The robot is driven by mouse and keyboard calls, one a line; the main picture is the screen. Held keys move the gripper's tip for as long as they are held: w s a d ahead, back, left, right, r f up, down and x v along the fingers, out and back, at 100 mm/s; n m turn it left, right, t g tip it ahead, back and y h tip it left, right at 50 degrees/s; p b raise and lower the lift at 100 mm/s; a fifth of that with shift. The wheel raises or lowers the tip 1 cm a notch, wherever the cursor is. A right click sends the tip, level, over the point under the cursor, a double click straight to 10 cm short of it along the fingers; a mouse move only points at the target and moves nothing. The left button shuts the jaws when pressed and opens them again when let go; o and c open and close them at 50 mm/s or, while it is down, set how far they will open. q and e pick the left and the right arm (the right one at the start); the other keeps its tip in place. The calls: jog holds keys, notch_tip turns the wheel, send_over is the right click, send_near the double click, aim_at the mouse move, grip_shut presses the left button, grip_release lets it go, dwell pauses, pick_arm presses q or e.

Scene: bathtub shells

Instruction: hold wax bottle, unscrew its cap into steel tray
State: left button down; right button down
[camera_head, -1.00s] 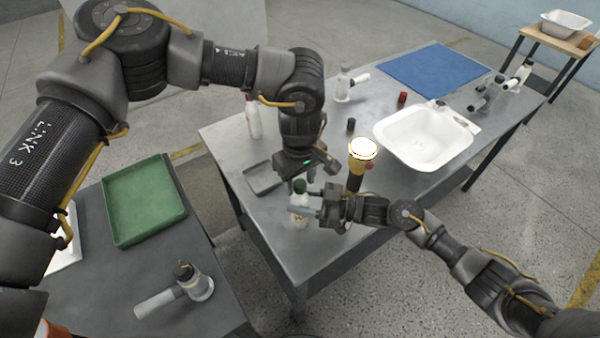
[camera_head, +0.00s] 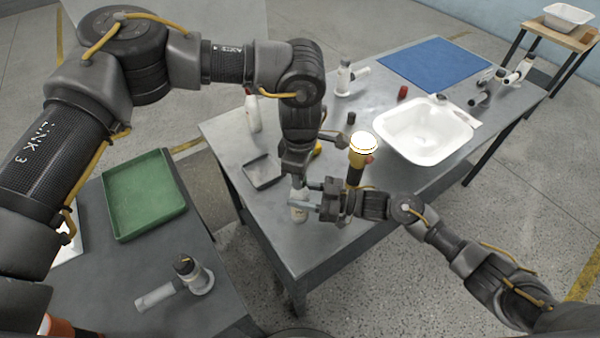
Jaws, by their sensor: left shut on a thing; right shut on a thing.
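The wax bottle (camera_head: 299,212), small and whitish, stands upright near the front edge of the steel table. My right gripper (camera_head: 308,201) comes in from the right and is shut on the bottle's body. My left gripper (camera_head: 300,183) points down over the bottle's top and is shut on its green cap, which its fingers hide. I cannot tell whether the cap has turned. The steel tray (camera_head: 263,172), shallow and grey, lies just left of and behind the bottle. No cap shows in it.
A white basin (camera_head: 425,132), a blue mat (camera_head: 433,64), a white bottle (camera_head: 253,112) and small caps are farther back. A green tray (camera_head: 145,197) sits on the left table.

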pick_arm(q)
jog(key=n, duration=2.5)
jog(key=shift+n, duration=0.3)
jog(key=n, duration=0.5)
jog(key=shift+r, duration=0.1)
jog(key=n, duration=0.4)
jog(key=shift+n, duration=0.4)
jog(key=n, duration=1)
jog(key=shift+n, duration=0.4)
jog(key=shift+r, duration=0.2)
jog(key=shift+r, duration=0.9)
